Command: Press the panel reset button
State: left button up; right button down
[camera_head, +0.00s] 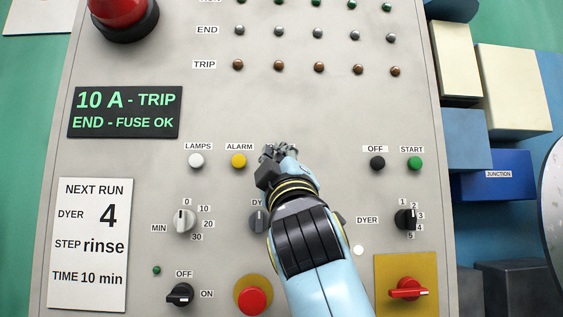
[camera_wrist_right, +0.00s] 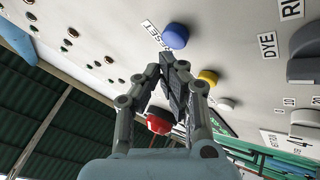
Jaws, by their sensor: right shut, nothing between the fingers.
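The blue reset button (camera_wrist_right: 175,36) shows in the right wrist view, beside a label reading RESET on the panel face. In the head view it is not visible; my right gripper and arm cover that part of the grey panel (camera_head: 225,110). My right gripper (camera_head: 279,154) is shut and empty, just right of the yellow ALARM button (camera_head: 238,161). In the wrist view its closed fingertips (camera_wrist_right: 172,62) point toward the panel just below the blue button, with a small gap in the picture. I cannot tell the depth of that gap. My left gripper is not in view.
Near the gripper are the white LAMPS button (camera_head: 196,160), black OFF button (camera_head: 377,163) and green START button (camera_head: 415,163). Knobs sit below, one partly behind my arm. A large red button (camera_head: 118,12) stands out at upper left. The display (camera_head: 125,112) reads 10 A - TRIP.

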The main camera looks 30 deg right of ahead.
jog(key=shift+w+d, duration=0.2)
jog(key=shift+w, duration=0.2)
jog(key=shift+w+d+b, duration=0.25)
jog(key=shift+w+b, duration=0.15)
jog(key=shift+b, duration=0.05)
dwell(0.7)
jog(key=shift+s+a, duration=0.1)
jog(key=shift+s, duration=0.05)
jog(key=shift+s+a+p, duration=0.35)
jog(key=shift+s+p, duration=0.1)
jog(key=shift+s, duration=0.2)
dwell(0.3)
